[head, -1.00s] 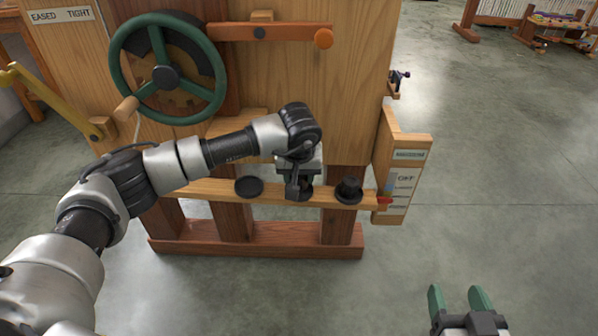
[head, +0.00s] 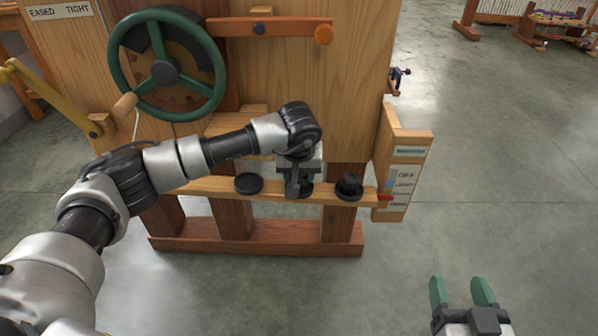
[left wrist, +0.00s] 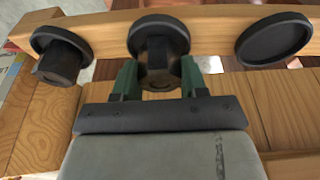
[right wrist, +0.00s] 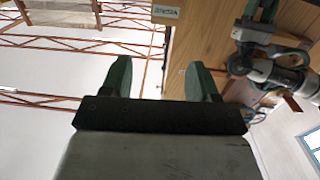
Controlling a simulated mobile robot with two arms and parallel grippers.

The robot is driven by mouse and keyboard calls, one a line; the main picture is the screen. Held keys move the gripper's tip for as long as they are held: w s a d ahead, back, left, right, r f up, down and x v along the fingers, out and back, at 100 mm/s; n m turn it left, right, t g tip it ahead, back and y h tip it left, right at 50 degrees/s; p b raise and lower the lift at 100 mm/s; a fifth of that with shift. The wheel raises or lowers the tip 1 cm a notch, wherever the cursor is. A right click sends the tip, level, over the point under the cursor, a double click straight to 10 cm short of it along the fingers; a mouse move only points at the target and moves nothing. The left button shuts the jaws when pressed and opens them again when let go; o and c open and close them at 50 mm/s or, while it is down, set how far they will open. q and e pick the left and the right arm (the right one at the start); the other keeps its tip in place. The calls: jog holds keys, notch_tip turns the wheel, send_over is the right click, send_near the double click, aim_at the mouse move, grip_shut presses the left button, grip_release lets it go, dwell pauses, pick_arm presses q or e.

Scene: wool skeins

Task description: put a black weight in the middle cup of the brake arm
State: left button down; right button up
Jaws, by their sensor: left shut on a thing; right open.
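The brake arm (head: 220,187) is a pale wooden bar with three black cups. The left cup (head: 248,184) is empty. The right cup holds a black weight (head: 349,184), which also shows at the left of the left wrist view (left wrist: 60,62). My left gripper (head: 298,192) is over the middle cup (left wrist: 158,24). Its green fingers (left wrist: 160,78) are shut on another black weight (left wrist: 158,62), upright at the middle cup. I cannot tell whether its base touches the cup's floor. My right gripper (head: 463,292) is open and empty, away from the bar.
A green handwheel (head: 118,62) and an orange-knobbed lever (head: 285,32) are on the wooden frame above the bar. A labelled wooden board (head: 408,160) stands at the bar's right end, by a red tip (head: 385,198).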

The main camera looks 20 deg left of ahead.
pick_arm(q)
jog(key=shift+f, duration=0.2)
pick_arm(e)
jog(key=shift+w+a+r+t, duration=0.15)
jog(key=shift+r+t, duration=0.15)
jog(key=shift+r, duration=0.25)
jog(key=shift+r+y, duration=0.15)
jog(key=shift+y, duration=0.15)
pick_arm(q)
jog(key=c, duration=0.5)
grip_release()
jog(key=shift+f, duration=0.1)
